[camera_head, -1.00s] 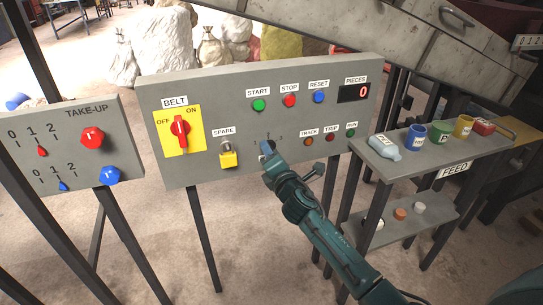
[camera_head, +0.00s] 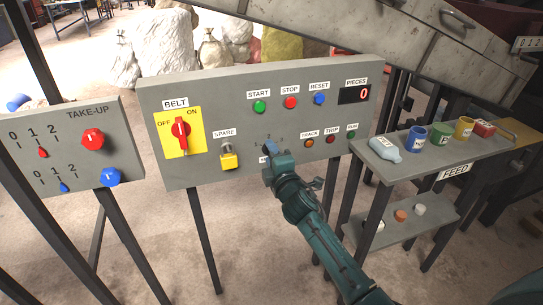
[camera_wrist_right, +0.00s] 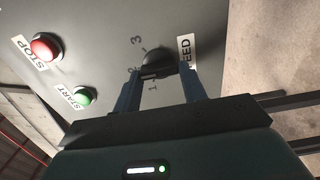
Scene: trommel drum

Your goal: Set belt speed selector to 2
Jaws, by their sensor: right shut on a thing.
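The belt speed selector is a small dark knob (camera_wrist_right: 158,62) on the grey control panel (camera_head: 215,92), with the marks 1, 2 and 3 around it. In the right wrist view it sits between the two blue fingers of my right gripper (camera_wrist_right: 160,88), which is shut on it. In the head view the gripper (camera_head: 272,154) covers the knob, and only the small numbers above it show. A label partly hidden in the wrist view reads "EED" (camera_wrist_right: 186,52). I cannot tell which number the knob points at. My left gripper is not in view.
Above the selector are the green START (camera_head: 260,107), red STOP (camera_head: 291,102) and blue RESET (camera_head: 320,99) buttons. A yellow padlock (camera_head: 229,160) hangs left of it. The red BELT switch (camera_head: 181,130) is further left. The FEED shelf (camera_head: 470,150) stands right of my arm.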

